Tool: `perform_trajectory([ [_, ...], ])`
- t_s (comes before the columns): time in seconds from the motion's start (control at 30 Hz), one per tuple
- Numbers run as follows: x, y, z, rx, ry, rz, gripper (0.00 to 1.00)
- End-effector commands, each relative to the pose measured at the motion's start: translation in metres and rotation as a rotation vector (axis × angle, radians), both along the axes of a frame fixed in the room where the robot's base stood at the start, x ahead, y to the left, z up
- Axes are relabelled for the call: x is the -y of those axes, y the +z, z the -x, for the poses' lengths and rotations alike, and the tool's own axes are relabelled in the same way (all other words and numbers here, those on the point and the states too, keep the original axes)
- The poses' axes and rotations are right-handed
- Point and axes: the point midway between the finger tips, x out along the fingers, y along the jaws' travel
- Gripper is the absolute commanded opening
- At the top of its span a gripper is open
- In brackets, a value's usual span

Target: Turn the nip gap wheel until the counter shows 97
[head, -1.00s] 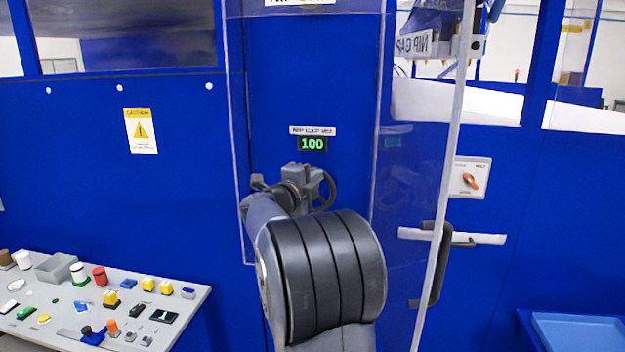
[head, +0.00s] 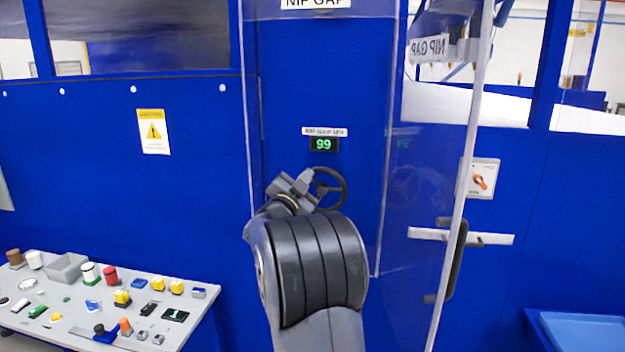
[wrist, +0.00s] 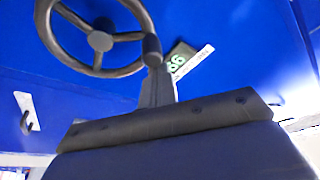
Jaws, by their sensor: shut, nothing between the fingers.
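The nip gap wheel (head: 343,188) is a dark spoked handwheel on the blue panel, its lower left partly hidden by my arm. It also shows in the wrist view (wrist: 98,41), with a dark knob (wrist: 152,48) at its rim. My gripper (head: 308,179) is shut and empty at the wheel's left side. In the wrist view its fingertips (wrist: 156,76) are right at the knob; I cannot tell whether they touch.
A clear guard panel with a pale edge (head: 462,200) stands right of the wheel, with a dark handle (head: 450,262). A console (head: 190,325) with several buttons lies at lower left. A rotary switch (head: 480,181) and a blue tray (head: 585,318) are at right.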

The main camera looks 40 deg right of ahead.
Motion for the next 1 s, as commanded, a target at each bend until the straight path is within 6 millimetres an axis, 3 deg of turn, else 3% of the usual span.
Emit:
perform_trajectory([
  [1.0, -0.023, -0.053, -0.027, -0.715, -0.001, 0.608, 0.0],
])
